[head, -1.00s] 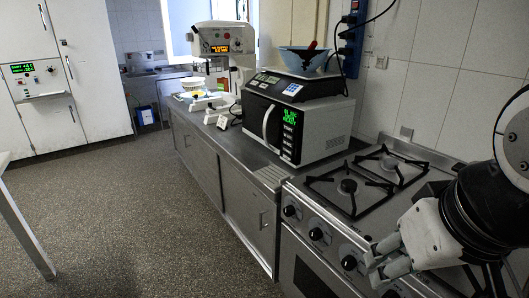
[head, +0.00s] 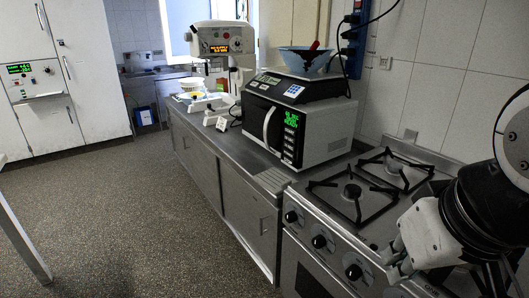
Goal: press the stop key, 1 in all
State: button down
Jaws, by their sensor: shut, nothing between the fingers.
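A white microwave (head: 325,132) with a dark door stands on the steel counter in the middle. Its control panel (head: 290,137) has a green lit display at the top and a column of small keys below; the key labels are too small to read, so I cannot tell which is the stop key. My gripper (head: 393,262) is shut and empty at the lower right, in front of and over the stove, well apart from the microwave.
A stove (head: 352,192) with black grates adjoins the counter right of the microwave. A black scale (head: 292,88) with a blue bowl (head: 304,60) sits on the microwave. A mixer-like machine (head: 221,45) stands behind. The floor (head: 130,205) at left is open.

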aim_at(290, 161)
jog(key=i+j, duration=0.3)
jog(key=i+j+z, duration=0.1)
jog(key=i+j, duration=0.15)
jog(key=j, duration=0.2)
jog(key=i+j, duration=0.25)
jog(key=j, duration=0.15)
jog(key=i+j+z, duration=0.1)
jog(key=i+j, duration=0.45)
jog(key=j, duration=0.25)
jog(key=i+j, duration=0.25)
jog(key=j, duration=0.2)
jog(key=i+j+z, duration=0.1)
jog(key=i+j, duration=0.15)
jog(key=j, duration=0.15)
jog(key=i+j, duration=0.2)
jog(key=j, duration=0.25)
jog(key=z, duration=0.05)
